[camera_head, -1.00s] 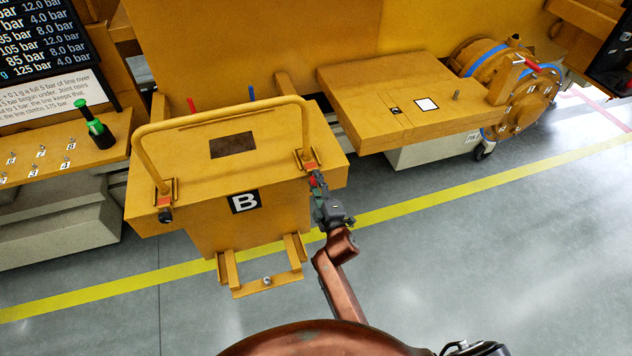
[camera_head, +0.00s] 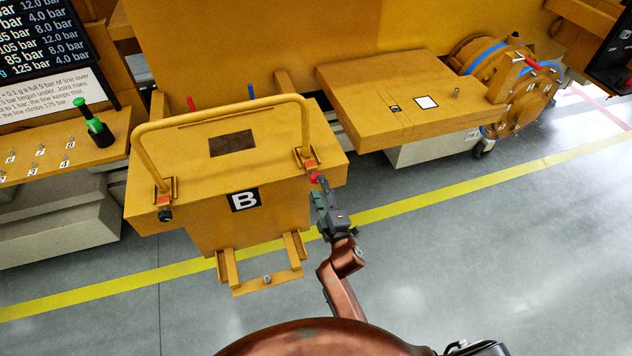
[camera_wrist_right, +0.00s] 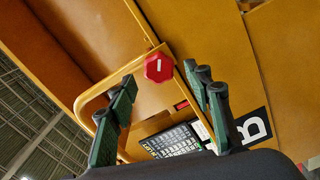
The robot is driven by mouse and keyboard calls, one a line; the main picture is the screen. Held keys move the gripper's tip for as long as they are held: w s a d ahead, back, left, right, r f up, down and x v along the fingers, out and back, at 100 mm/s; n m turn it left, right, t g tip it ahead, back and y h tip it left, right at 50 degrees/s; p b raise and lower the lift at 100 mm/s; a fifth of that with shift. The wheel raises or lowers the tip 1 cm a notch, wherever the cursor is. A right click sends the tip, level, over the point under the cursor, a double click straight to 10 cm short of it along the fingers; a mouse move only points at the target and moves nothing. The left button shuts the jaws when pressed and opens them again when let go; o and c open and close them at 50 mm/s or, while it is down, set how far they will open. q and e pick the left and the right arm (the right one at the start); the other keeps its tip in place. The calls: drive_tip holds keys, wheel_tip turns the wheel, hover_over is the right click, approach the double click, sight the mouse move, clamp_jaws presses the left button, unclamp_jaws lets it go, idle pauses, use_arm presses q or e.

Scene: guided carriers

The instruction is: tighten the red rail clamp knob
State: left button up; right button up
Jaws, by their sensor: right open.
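The red rail clamp knob (camera_head: 314,177) sits at the right foot of the yellow tubular rail (camera_head: 219,107) on the carrier marked B (camera_head: 174,183). In the right wrist view the knob (camera_wrist_right: 159,67) is a lobed red disc with a white line, beyond the fingers. My right gripper (camera_head: 321,189) is just below the knob in the head view. In the wrist view my right gripper (camera_wrist_right: 166,95) is open with its green fingers spread and nothing between them. It appears apart from the knob. My left gripper is not in view.
A black clamp knob (camera_head: 165,215) is at the rail's left foot. A flat yellow cart (camera_head: 365,105) with a round flanged end stands to the right. A shelf with a green-and-black item (camera_head: 97,130) is at left. The grey floor at right is clear.

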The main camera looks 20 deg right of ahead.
drive_tip(key=s, duration=0.7)
drive_tip(key=shift+s, duration=0.35)
drive_tip(key=shift+d+f, duration=0.1)
wheel_tip(320, 180, down, 22)
drive_tip(key=s+m+g, duration=0.3)
drive_tip(key=g, duration=0.1)
drive_tip(key=s+d+f+m+g, duration=0.2)
drive_tip(key=s+f, duration=0.4)
drive_tip(key=f, duration=0.4)
drive_tip(key=s+d+f+m+g, duration=0.1)
drive_tip(key=s+d+f+g, duration=0.3)
drive_tip(key=f, duration=0.7)
drive_tip(key=s+d+f+m+g, duration=0.2)
drive_tip(key=s+f, duration=0.5)
drive_tip(key=s, duration=0.6)
drive_tip(key=s+d+f+m+g, duration=0.2)
drive_tip(key=s+f, duration=0.5)
drive_tip(key=s, duration=0.7)
drive_tip(key=s+d+f+m+g, duration=0.3)
drive_tip(key=s+f, duration=0.4)
drive_tip(key=s, duration=0.7)
drive_tip(key=shift+d+f+m+h, duration=0.2)
drive_tip(key=shift+d+m+h, duration=0.1)
drive_tip(key=shift+d+h, duration=0.1)
